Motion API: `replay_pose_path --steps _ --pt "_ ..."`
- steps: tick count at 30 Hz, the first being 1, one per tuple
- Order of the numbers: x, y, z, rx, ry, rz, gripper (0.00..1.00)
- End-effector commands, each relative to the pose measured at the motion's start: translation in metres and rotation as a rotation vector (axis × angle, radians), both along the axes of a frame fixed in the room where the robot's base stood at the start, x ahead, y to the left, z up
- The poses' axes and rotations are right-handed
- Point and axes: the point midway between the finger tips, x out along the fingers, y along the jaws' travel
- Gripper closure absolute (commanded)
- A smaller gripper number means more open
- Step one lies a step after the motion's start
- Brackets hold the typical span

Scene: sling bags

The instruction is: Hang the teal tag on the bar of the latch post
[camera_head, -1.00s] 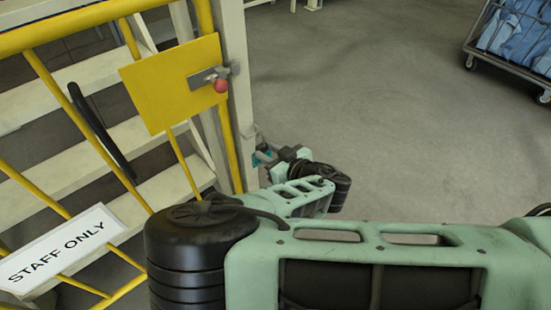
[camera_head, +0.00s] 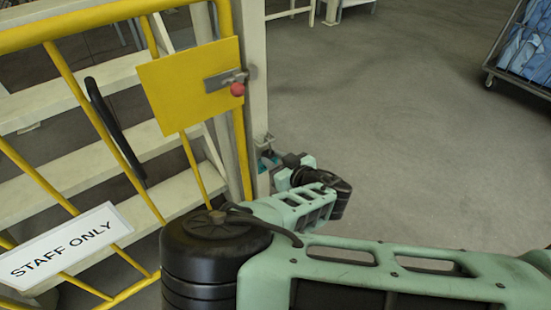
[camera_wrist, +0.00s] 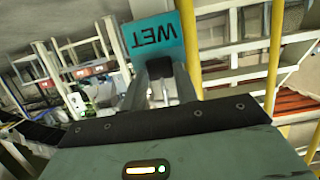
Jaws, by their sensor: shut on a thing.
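The teal tag (camera_wrist: 155,40), marked "WET" and upside down in the wrist view, is held at its edge by my gripper (camera_wrist: 163,78), which is shut on it. In the head view a small part of the teal tag (camera_head: 268,157) shows at my gripper (camera_head: 276,160), beside the cream latch post (camera_head: 255,75). A small metal bar (camera_head: 264,139) sticks out low on the post, just above the tag. In the picture the tag and bar appear close but apart; their depth is hard to tell.
A yellow gate (camera_head: 60,75) stands left, with a yellow plate (camera_head: 185,85), a latch with a red knob (camera_head: 237,90) and a "STAFF ONLY" sign (camera_head: 62,245). Pale steps lie behind it. A cart with blue cloth (camera_head: 525,50) stands far right. The grey floor between is clear.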

Motion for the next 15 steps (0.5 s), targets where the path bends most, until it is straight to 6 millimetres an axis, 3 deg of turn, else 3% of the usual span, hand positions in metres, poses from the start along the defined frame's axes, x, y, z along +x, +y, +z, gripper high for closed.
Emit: replay_pose_path --steps 5,6,8,15 --pt "0.0 0.0 0.0002 0.001 -0.001 0.0 1.0" --pt "0.0001 0.0 0.0003 0.001 -0.001 0.0 0.65" --pt "0.0 0.0 0.0003 0.001 -0.001 0.0 0.48" --pt "-0.0001 0.0 0.0001 0.0 0.0 0.0 0.45"
